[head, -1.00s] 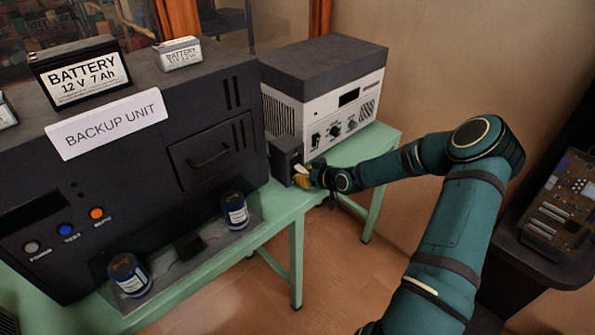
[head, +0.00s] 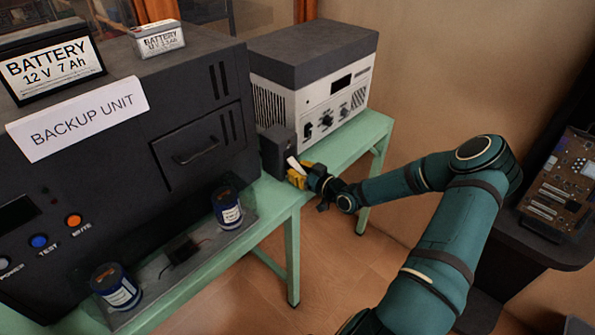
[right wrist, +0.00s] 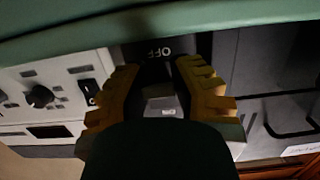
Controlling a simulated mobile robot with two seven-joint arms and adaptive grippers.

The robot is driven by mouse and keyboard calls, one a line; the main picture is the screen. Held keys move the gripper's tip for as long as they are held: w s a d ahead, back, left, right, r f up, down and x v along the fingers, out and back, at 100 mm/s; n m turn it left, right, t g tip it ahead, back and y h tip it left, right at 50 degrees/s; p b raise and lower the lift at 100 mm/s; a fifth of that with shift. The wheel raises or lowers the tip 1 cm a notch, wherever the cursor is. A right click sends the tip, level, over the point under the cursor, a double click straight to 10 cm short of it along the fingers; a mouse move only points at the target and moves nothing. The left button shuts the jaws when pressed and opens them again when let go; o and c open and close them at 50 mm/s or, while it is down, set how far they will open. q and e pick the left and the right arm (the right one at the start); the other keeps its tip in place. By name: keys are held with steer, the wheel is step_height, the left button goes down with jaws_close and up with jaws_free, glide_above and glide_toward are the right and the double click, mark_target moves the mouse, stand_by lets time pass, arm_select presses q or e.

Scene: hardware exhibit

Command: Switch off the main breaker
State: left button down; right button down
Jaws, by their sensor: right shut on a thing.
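The breaker is a small dark box (head: 275,152) on the green table, between the backup unit and the grey-and-white supply. My right gripper (head: 297,173), with yellow fingers, is at its front face. In the right wrist view the fingers (right wrist: 158,88) stand either side of a small pale grey lever (right wrist: 162,102) and are shut on it. An OFF mark (right wrist: 152,51) shows on the dark breaker face just beyond the fingertips. The dark wrist body hides the lower middle of that view. My left gripper is in neither view.
The backup unit (head: 120,150), with batteries on top, stands left of the breaker. The grey-and-white supply (head: 320,95) stands behind it to the right. Blue cans (head: 228,207) stand near the edge of the green table (head: 345,145). A circuit board (head: 568,185) is at far right.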

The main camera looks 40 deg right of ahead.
steer(key=c, duration=0.8)
jaws_free()
steer(key=shift+w, duration=0.15)
steer(key=s, duration=0.4)
steer(key=s+r, duration=0.1)
steer(key=s, duration=0.3)
steer(key=s+d, duration=0.1)
steer(key=s, duration=0.3)
steer(key=shift+r, duration=0.2)
